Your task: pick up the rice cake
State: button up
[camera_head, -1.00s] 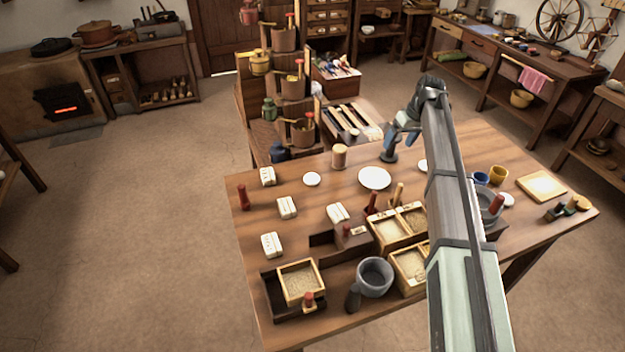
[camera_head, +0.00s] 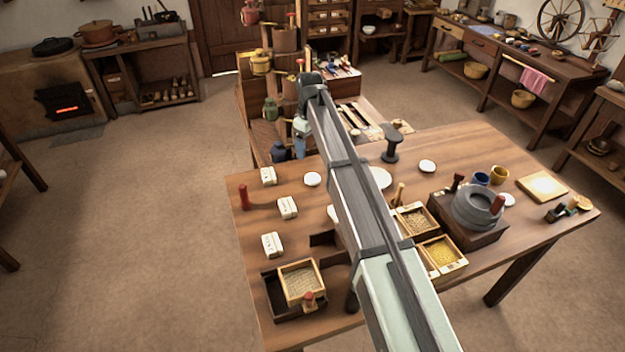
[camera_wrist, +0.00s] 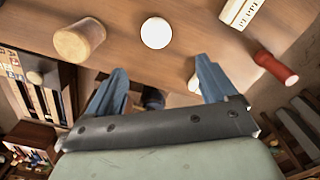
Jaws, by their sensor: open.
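A small white round disc (camera_head: 312,179), which looks like a rice cake, lies flat near the far left part of the table. It also shows in the wrist view (camera_wrist: 156,33), ahead of my fingers and apart from them. My gripper (camera_wrist: 160,68) is open with nothing between its blue fingers. In the head view my gripper (camera_head: 301,148) hangs near the table's far edge, beyond the disc. A similar white disc (camera_head: 427,166) lies farther right. A larger white round piece (camera_head: 381,177) is partly hidden by my arm.
A tan cylinder (camera_wrist: 80,40) and a white lettered block (camera_wrist: 240,12) flank the disc. A red peg (camera_head: 244,197) stands at the left. Grain boxes (camera_head: 440,255) and a grey quern (camera_head: 474,210) occupy the right and front. Shelves (camera_head: 285,90) stand beyond the far edge.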

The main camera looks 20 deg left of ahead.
send_over(312, 176)
jog(key=f, duration=0.8)
jog(key=shift+s+a, duration=0.15)
jog(key=shift+s, duration=0.1)
jog(key=shift+w+d+f, duration=0.1)
jog(key=shift+d+f, duration=0.05)
jog(key=shift+f, duration=1.15)
jog(key=shift+w+d+f, duration=0.1)
jog(key=shift+f, duration=1.15)
jog(key=shift+c, duration=0.4)
jog(key=c, duration=1)
jog(key=shift+r, duration=0.1)
jog(key=shift+c, duration=0.2)
notch_tip(312, 176, up, 10)
